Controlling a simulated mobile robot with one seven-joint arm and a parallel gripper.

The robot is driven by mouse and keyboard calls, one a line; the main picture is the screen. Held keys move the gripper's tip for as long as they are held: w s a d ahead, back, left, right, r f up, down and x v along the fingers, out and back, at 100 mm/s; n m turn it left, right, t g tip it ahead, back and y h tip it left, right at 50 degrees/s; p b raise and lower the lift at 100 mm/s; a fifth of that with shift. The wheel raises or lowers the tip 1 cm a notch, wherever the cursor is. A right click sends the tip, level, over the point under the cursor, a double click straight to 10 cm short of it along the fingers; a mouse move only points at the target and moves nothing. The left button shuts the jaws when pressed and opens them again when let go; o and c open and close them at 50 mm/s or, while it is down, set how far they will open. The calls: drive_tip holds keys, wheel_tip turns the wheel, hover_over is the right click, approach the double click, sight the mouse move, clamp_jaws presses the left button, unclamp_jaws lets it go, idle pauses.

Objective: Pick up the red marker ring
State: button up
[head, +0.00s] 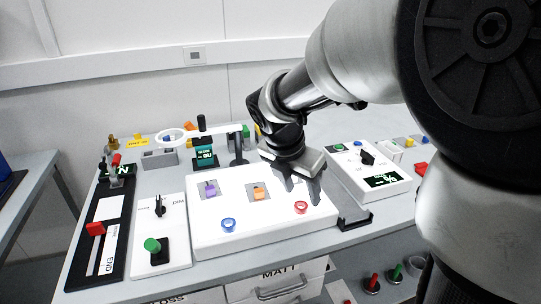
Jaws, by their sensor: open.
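The red marker ring (301,207) lies flat on the right part of the white light panel (215,239), near its front edge. My gripper (302,197) comes down from the upper right with its fingers pointing down. It is open, and its fingertips are over or just behind the ring. The height between the fingertips and the ring is hard to tell from this view. Nothing shows between the fingers.
A blue ring (228,224), a purple piece (210,190) and an orange piece (259,194) also sit on the panel. A ring-shaped magnifier (170,137) stands behind. Control boxes with a green knob (152,245) and black knob (367,158) flank the panel.

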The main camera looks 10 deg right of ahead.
sight(302, 204)
drive_tip(key=x, duration=0.1)
drive_tip(key=b+x, duration=0.1)
drive_tip(key=x, duration=0.1)
drive_tip(key=b+x, duration=0.1)
drive_tip(key=x, duration=0.1)
drive_tip(key=shift+w+a+f, duration=0.1)
drive_tip(key=shift+a+f, duration=0.05)
drive_tip(key=shift+a, duration=0.2)
drive_tip(key=c, duration=1.1)
drive_tip(key=shift+c, duration=0.2)
